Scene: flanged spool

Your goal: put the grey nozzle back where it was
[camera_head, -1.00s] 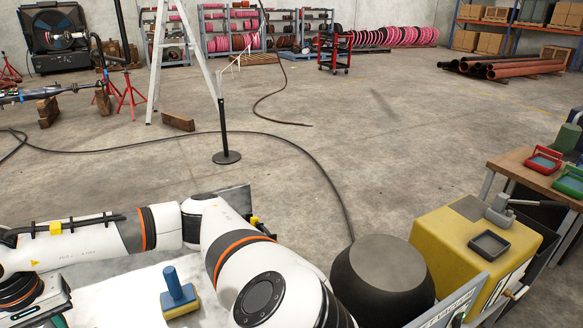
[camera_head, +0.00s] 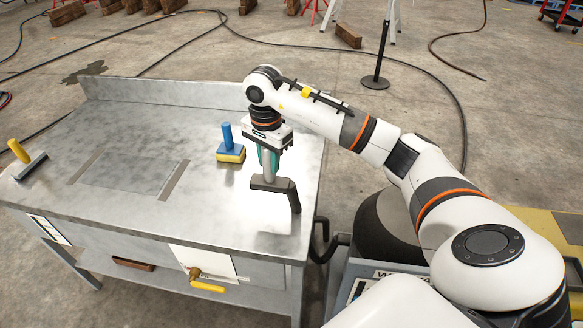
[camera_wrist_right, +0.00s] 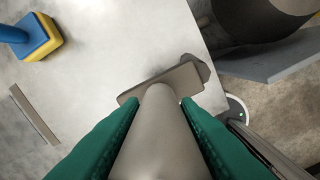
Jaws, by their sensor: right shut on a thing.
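The grey nozzle (camera_head: 268,184) is a light grey tube with a wide, darker grey foot. My right gripper (camera_head: 268,156) is shut on its tube, with the foot hanging below, over the right part of the steel table (camera_head: 150,125). I cannot tell whether the foot touches the tabletop. In the right wrist view, the green fingers of my right gripper (camera_wrist_right: 160,115) lie on both sides of the nozzle tube (camera_wrist_right: 160,140), and the foot (camera_wrist_right: 165,82) shows beyond. My left gripper is not in view.
A blue-handled brush with a yellow base (camera_head: 231,150) stands just left of the nozzle. A yellow-handled scraper (camera_head: 28,163) lies at the table's left edge. A dark round drum (camera_head: 375,235) stands beyond the right edge. The tabletop's middle is clear.

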